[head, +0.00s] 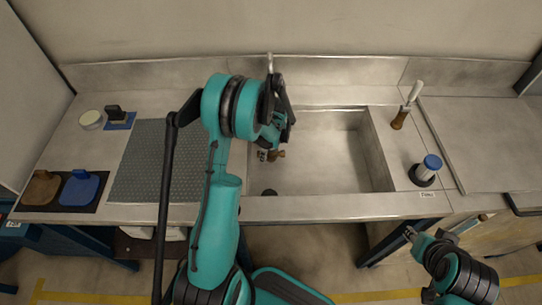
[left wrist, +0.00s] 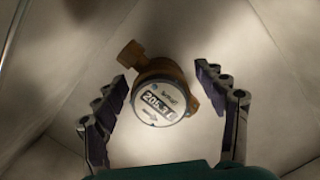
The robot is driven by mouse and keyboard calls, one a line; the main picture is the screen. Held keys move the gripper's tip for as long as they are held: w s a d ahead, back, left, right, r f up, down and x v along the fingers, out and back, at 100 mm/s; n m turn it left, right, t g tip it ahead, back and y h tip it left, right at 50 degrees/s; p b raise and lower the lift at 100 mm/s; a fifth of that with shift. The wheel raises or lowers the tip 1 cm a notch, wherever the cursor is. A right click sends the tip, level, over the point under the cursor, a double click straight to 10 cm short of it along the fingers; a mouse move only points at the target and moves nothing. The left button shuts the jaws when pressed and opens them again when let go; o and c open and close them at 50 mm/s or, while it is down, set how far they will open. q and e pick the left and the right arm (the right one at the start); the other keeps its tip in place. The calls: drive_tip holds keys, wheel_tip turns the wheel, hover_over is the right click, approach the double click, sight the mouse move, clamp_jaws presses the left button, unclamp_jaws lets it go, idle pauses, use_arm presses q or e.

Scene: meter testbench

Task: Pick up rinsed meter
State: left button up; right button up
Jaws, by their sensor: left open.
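The meter (left wrist: 160,98) is a brass body with a round white dial and a dark number strip. It lies in the sink basin (head: 335,160); in the head view only a small brass part (head: 279,154) shows below my left gripper (head: 268,146). In the left wrist view my left gripper (left wrist: 161,82) is open, with one finger on each side of the meter. I see no clear grip on it. My right gripper (head: 411,233) is low at the right, away from the counter; its finger opening is too small to judge.
A grey textured mat (head: 150,165) lies left of the sink. The sink walls are close around my left gripper.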

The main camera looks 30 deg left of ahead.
use_arm(q)
drive_tip(key=shift+f, duration=0.4)
drive_tip(key=shift+r, duration=0.15)
drive_tip(key=c, duration=1.5)
clamp_jaws()
drive_tip(key=shift+r, duration=0.1)
